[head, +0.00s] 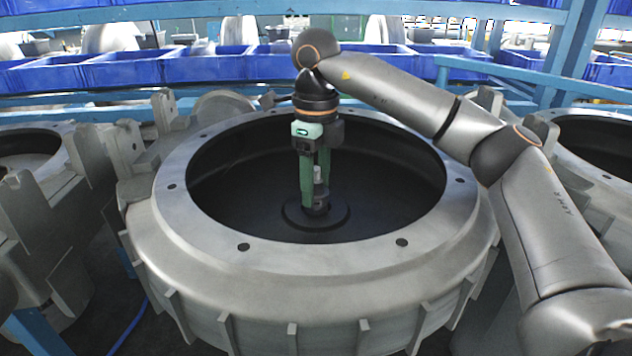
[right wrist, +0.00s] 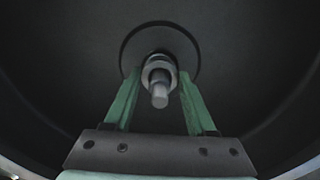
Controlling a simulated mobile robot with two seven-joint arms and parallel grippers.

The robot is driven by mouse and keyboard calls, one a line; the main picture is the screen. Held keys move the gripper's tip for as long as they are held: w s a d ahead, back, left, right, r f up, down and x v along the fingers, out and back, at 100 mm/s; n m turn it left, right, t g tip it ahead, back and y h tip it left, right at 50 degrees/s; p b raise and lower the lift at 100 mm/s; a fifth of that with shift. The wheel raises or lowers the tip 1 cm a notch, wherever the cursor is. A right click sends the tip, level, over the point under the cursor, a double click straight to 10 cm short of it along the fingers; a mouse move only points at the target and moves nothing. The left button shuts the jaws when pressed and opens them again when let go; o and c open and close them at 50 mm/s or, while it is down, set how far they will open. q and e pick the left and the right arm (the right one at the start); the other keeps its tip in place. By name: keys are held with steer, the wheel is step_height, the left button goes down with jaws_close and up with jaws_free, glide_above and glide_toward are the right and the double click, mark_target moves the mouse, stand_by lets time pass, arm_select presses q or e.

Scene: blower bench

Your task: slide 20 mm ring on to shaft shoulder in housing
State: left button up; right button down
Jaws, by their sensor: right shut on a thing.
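The large grey round housing (head: 200,245) stands open at the top in the middle of the head view. Its dark bore holds a pale upright shaft (head: 317,174), which also shows in the right wrist view (right wrist: 160,95). My right gripper (head: 315,203) reaches down into the bore with its green fingers around the shaft. In the right wrist view, the fingers (right wrist: 158,75) are shut on a grey ring (right wrist: 157,66). The ring is around the shaft, low near the round boss (right wrist: 187,47) at the floor. Whether it touches the shoulder cannot be told. My left gripper is not in view.
Other grey housings stand close at the left (head: 45,215) and right (head: 595,135). Blue bins (head: 215,68) line the back behind a blue rail. The housing's flat rim with bolt holes surrounds my right gripper; the bore around the shaft is otherwise clear.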

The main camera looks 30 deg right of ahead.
steer(key=shift+f, duration=0.3)
stand_by(0.7)
steer(key=shift+s+a+f+b, duration=0.15)
steer(key=shift+f+b, duration=0.35)
steer(key=shift+f, duration=0.45)
stand_by(0.9)
steer(key=shift+r, duration=0.2)
steer(key=shift+r+p, duration=0.15)
steer(key=shift+p, duration=0.3)
steer(key=shift+r, duration=0.1)
steer(key=shift+m+p, duration=0.6)
steer(key=shift+r, duration=0.15)
stand_by(0.3)
steer(key=shift+m, duration=0.7)
steer(key=shift+w+r+p, duration=0.1)
steer(key=shift+w+p, duration=0.1)
steer(key=shift+p, duration=0.35)
